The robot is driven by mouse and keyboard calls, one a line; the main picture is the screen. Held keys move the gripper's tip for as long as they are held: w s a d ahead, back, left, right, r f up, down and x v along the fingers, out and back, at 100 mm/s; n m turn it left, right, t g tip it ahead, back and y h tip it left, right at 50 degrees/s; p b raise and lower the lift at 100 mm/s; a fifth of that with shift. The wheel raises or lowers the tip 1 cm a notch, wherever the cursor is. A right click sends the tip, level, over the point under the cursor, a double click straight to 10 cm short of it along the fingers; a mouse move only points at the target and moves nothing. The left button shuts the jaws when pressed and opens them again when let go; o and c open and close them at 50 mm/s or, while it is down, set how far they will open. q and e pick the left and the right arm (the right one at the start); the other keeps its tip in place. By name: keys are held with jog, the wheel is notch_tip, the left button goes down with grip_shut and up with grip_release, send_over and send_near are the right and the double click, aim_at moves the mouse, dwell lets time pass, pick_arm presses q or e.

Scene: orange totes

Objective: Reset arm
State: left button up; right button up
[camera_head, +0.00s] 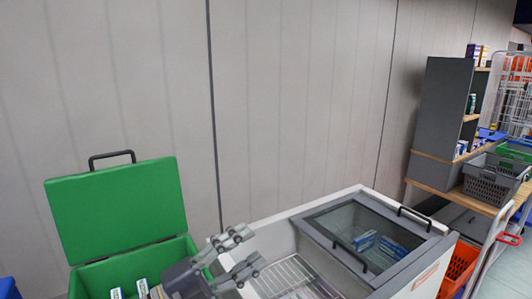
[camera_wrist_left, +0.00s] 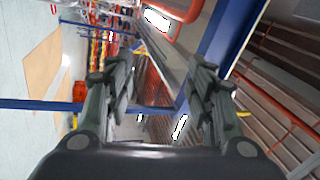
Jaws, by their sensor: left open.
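My left gripper (camera_head: 243,253) shows at the bottom middle of the head view, its two fingers spread apart with nothing between them. In the left wrist view the same gripper (camera_wrist_left: 160,90) has its fingers wide apart and empty. It is above the gap between a green box and a white chest freezer, close to the freezer's left edge. My right gripper is in neither view.
The green box (camera_head: 120,210) stands open at left with small white packs inside. The chest freezer (camera_head: 420,262) has a glass lid (camera_head: 365,240) over boxes and a wire rack (camera_head: 290,277). A grey basket (camera_head: 488,182) and an orange tote (camera_head: 460,262) are at right.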

pick_arm(q)
jog(key=w+a+f+n+t+y, duration=0.3)
jog(key=a+n+t+y, duration=0.8)
jog(key=n, duration=0.5)
jog(key=s+a+f+n+g+y, duration=0.3)
jog(key=a+f+n+g+y, duration=0.1)
jog(key=f, duration=0.4)
jog(key=s+a+f+n+g+y, duration=0.3)
jog(key=f+n+y, duration=0.15)
jog(key=f, duration=0.35)
jog(key=s+d+f+g+h, duration=0.1)
jog(key=s+f+g, duration=0.6)
jog(key=s, duration=0.5)
jog(key=s+d+f+g, duration=0.1)
jog(key=s+f+g, duration=0.4)
jog(key=s+f, duration=0.45)
jog(key=s+f+b, duration=0.3)
jog(key=f+b, duration=0.3)
jog(key=f, duration=2.4)
jog(key=s+a+f+g+b, duration=0.2)
jog(key=s+a+f+b, duration=0.1)
jog(key=s+f, duration=1.4)
notch_tip(320, 180, down, 3)
jog(key=shift+a+f+b, duration=0.15)
jog(key=shift+b, duration=0.35)
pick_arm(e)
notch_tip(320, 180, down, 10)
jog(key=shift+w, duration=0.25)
pick_arm(q)
jog(key=shift+s, duration=0.1)
